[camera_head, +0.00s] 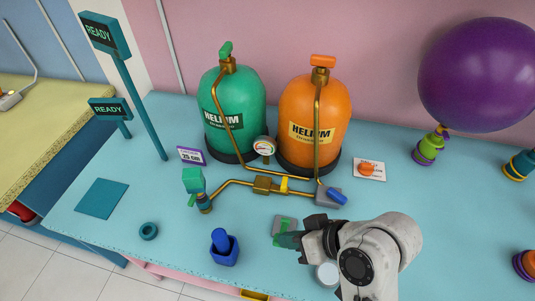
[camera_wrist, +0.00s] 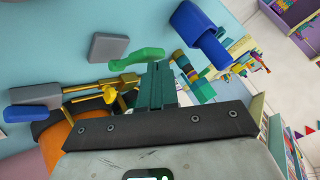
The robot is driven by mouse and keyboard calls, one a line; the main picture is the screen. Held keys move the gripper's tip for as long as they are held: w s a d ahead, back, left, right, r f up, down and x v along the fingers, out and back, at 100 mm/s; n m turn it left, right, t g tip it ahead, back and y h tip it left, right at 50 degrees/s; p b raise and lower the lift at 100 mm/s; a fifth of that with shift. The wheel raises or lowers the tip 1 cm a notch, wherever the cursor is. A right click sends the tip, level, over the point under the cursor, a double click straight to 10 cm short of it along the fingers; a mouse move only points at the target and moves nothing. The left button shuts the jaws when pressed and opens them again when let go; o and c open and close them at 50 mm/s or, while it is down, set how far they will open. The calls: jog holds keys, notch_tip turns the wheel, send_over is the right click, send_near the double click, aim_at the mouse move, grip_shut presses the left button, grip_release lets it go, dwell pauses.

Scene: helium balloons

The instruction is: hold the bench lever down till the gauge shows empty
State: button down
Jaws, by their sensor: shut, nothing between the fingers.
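A green bench lever (camera_wrist: 135,58) shows just beyond my fingertips in the wrist view, close to a grey plate (camera_wrist: 108,47). In the head view the grey plate (camera_head: 283,224) lies on the blue bench, partly behind my gripper. My gripper (camera_head: 282,240) is shut and empty, its teal fingertips at the lever; they also show in the wrist view (camera_wrist: 158,70). I cannot tell whether they touch the lever or how far down it is. The round gauge (camera_head: 265,146) stands between the tanks; its reading is too small to make out.
Green (camera_head: 233,110) and orange (camera_head: 314,115) helium tanks stand at the back, with brass pipes in front. A blue handle (camera_head: 337,197) sits on a grey block right of the pipes. A purple balloon (camera_head: 480,75) floats at right.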

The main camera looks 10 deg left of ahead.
jog(key=shift+f, duration=0.1)
jog(key=shift+s+f, duration=0.5)
jog(key=shift+s+f, duration=0.45)
jog(key=shift+f, duration=0.25)
jog(key=shift+s+f+b, duration=0.3)
jog(key=shift+f+b, duration=0.15)
jog(key=shift+f, duration=0.3)
